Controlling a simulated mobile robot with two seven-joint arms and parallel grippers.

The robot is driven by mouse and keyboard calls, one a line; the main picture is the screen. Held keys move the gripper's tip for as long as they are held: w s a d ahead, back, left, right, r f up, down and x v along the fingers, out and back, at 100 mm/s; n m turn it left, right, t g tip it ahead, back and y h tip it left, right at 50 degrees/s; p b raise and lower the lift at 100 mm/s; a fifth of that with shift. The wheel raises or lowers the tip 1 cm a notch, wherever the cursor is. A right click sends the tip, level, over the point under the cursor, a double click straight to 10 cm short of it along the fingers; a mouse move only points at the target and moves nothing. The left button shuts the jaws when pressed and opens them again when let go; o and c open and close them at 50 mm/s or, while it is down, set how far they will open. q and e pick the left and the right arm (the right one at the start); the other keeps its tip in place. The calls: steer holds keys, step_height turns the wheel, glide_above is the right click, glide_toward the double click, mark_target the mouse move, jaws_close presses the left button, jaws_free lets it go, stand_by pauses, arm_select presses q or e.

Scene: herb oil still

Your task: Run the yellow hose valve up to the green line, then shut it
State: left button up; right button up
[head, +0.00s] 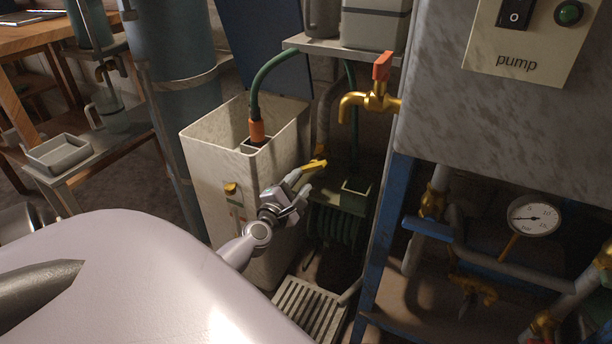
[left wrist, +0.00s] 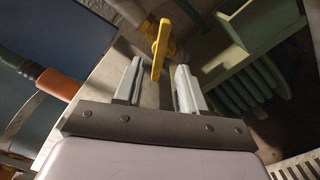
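The yellow hose valve shows as a yellow lever (head: 316,164) on a brass-coloured pipe beside the pale tank (head: 214,150). In the left wrist view the lever (left wrist: 160,48) stands nearly upright in the picture. My left gripper (head: 303,181) is open; in the left wrist view its two fingertips (left wrist: 158,70) lie either side of the lever's near end, with gaps on both sides. Contact does not show. A narrow strip with small coloured marks (head: 237,211) is on the tank's front; I cannot make out a green line clearly. My right gripper is out of view.
A green hose (head: 266,72) with an orange end (head: 257,131) enters the tank. A red-handled brass tap (head: 372,101) is above right. A coiled dark green hose (head: 335,222), a blue frame (head: 386,235) and a dial gauge (head: 534,217) stand to the right. A floor grate (head: 308,305) lies below.

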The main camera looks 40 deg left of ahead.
mark_target(310, 170)
arm_select(q)
steer(key=shift+b+x, duration=0.4)
steer(key=shift+x, duration=1.75)
jaws_close()
